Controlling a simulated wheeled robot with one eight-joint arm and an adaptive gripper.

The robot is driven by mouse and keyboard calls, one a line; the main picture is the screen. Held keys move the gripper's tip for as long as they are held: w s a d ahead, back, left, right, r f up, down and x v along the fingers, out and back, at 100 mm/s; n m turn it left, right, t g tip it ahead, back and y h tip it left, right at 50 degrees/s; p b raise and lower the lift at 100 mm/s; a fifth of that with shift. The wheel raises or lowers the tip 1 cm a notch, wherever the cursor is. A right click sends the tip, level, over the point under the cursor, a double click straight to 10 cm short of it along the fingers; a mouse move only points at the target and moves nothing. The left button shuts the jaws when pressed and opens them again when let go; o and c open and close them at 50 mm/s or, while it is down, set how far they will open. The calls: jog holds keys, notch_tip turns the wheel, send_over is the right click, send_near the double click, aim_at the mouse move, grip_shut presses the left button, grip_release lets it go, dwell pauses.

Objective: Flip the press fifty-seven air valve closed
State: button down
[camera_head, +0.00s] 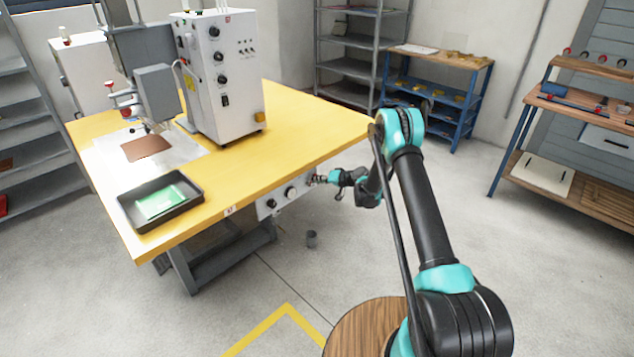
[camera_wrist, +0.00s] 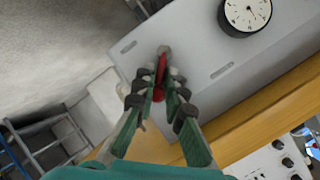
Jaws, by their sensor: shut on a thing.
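The air valve's red lever (camera_wrist: 161,66) shows in the wrist view, in front of a grey panel (camera_wrist: 195,45). My gripper (camera_wrist: 158,88) is shut on this lever, with a dark fingertip on each side of it. A grey nut-like end shows at the lever's far tip. In the head view the panel (camera_head: 268,207) hangs under the front edge of the yellow table, and my gripper (camera_head: 318,180) is at its right end. There the gripper hides most of the valve. A round white gauge (camera_wrist: 245,12) sits on the panel beside the valve.
The yellow table (camera_head: 300,130) carries a white press cabinet (camera_head: 222,90) and a black tray (camera_head: 130,212) with a green sheet. Blue shelving (camera_head: 435,95) is at the back. The floor around my arm is clear.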

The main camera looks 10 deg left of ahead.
jog(key=shift+s+a+r+n+t+h, duration=0.15)
jog(key=shift+s+a+n+t+h, duration=0.15)
jog(key=shift+n+t+h, duration=0.5)
jog(key=shift+s+a+r+n+t+h, duration=0.1)
jog(key=shift+s+a+n+t+h, duration=0.3)
jog(key=shift+n, duration=0.75)
jog(key=shift+s+a+r+n+t+h, duration=0.15)
jog(key=shift+s+n+t+h, duration=0.25)
jog(key=shift+n+t, duration=0.5)
jog(key=c, duration=1.9)
grip_release()
jog(key=shift+o, duration=0.2)
jog(key=shift+d, duration=0.1)
